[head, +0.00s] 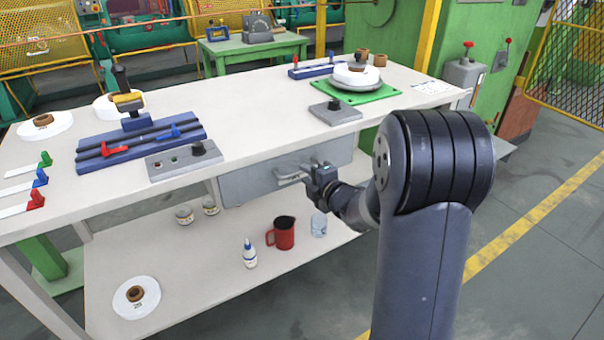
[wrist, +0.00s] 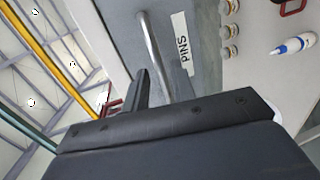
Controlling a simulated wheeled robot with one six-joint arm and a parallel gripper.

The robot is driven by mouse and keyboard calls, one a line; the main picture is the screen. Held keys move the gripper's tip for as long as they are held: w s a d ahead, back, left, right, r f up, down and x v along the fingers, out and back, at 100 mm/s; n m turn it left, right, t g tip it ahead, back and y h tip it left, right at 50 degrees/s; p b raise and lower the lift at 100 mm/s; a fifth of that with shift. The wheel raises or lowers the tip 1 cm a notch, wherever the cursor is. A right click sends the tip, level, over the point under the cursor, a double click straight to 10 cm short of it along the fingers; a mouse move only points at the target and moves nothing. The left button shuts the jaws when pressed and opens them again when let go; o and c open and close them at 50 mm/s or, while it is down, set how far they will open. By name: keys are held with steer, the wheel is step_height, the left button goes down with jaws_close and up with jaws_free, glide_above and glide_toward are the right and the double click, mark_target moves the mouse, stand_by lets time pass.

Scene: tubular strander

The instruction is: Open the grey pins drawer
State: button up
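The grey pins drawer (head: 248,184) hangs under the tabletop, and its front looks flush, so it appears shut. In the wrist view its grey front (wrist: 205,45) bears a white label (wrist: 182,44) reading PINS. A silver bar handle (head: 292,177) stands out from the front; it also shows in the wrist view (wrist: 151,42). My gripper (head: 318,174) is at the handle's right end. In the wrist view one dark finger (wrist: 142,90) lies beside the bar. The other finger is not clearly seen, and I cannot tell whether the bar is gripped.
The white workbench (head: 255,145) carries a blue fixture (head: 135,140), a grey switch box (head: 184,160) and a green plate (head: 375,95). On the lower shelf stand a red jug (head: 282,234), a white bottle (head: 250,254) and jars.

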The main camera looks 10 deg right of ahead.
mark_target(302, 172)
steer(key=shift+x, duration=1.7)
jaws_close()
